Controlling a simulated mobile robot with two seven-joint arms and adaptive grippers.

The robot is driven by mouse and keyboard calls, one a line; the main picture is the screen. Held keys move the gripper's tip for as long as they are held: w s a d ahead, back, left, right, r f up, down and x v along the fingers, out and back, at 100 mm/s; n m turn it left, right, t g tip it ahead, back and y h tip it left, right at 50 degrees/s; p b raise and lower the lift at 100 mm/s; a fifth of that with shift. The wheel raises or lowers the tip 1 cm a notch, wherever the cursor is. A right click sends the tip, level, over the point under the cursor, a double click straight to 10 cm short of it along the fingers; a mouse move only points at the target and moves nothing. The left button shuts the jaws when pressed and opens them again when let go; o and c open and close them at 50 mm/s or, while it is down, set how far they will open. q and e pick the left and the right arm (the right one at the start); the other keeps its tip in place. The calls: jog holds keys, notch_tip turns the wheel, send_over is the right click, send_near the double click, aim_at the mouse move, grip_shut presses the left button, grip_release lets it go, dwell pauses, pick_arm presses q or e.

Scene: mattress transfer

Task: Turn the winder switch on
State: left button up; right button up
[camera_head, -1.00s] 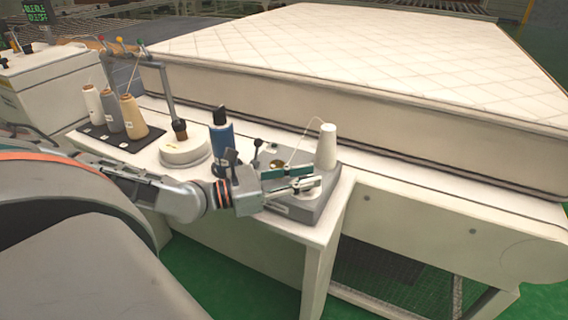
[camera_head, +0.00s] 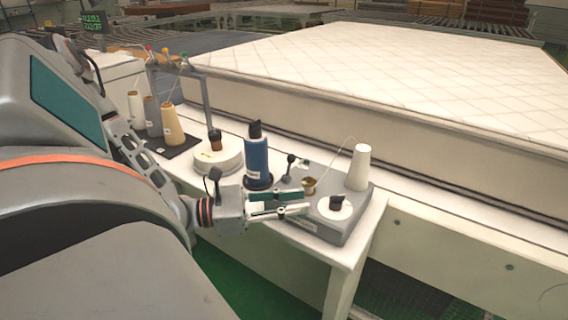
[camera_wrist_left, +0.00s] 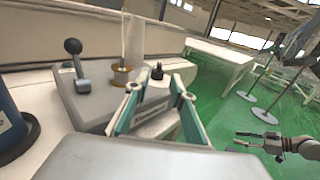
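The winder (camera_head: 350,232) is a grey box at the table's front corner. A small lever with a black ball knob (camera_head: 290,158) rises from its left side; it also shows in the left wrist view (camera_wrist_left: 73,47). A black knob (camera_head: 337,202) sits on a white disc on the winder's top. My left gripper (camera_head: 304,201) is open and empty, its green-lined fingers at the winder's left front, pointing toward the black knob. In the left wrist view the knob (camera_wrist_left: 156,72) appears between and beyond the fingers. My right gripper (camera_wrist_left: 238,140) is open and empty, out over the floor.
A white cone spool (camera_head: 360,168) stands on the winder's back. A blue thread bottle (camera_head: 257,160) stands close behind my left gripper. A round white base (camera_head: 217,160) and several thread cones are farther left. A large mattress (camera_head: 400,90) lies behind the table.

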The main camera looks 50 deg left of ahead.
pick_arm(q)
jog(key=shift+v, duration=1)
jog(key=s+d+f+m+g+h+p, duration=0.1)
jog(key=s+d+f+m, duration=0.1)
jog(key=d+f+m, duration=0.65)
jog(key=s+d+f+m+g+h+p, duration=0.1)
jog(key=s+d+f+m, duration=0.2)
jog(key=d+f+m, duration=0.8)
notch_tip(320, 180, down, 14)
jog(key=s+a+m+g+y, duration=0.1)
jog(key=m+g+y, duration=0.1)
jog(key=m+y, duration=0.7)
jog(key=m, duration=0.5)
jog(key=shift+a+g+p, duration=0.4)
pick_arm(e)
jog(key=shift+s+a+r, duration=0.15)
jog(key=shift+r, duration=0.25)
jog(key=shift+s+a+r, duration=0.1)
jog(key=shift+s+r, duration=0.05)
jog(key=shift+r, duration=0.2)
pick_arm(q)
jog(key=shift+m, duration=0.25)
pick_arm(e)
jog(key=shift+w+r, duration=0.15)
jog(key=shift+r, duration=0.1)
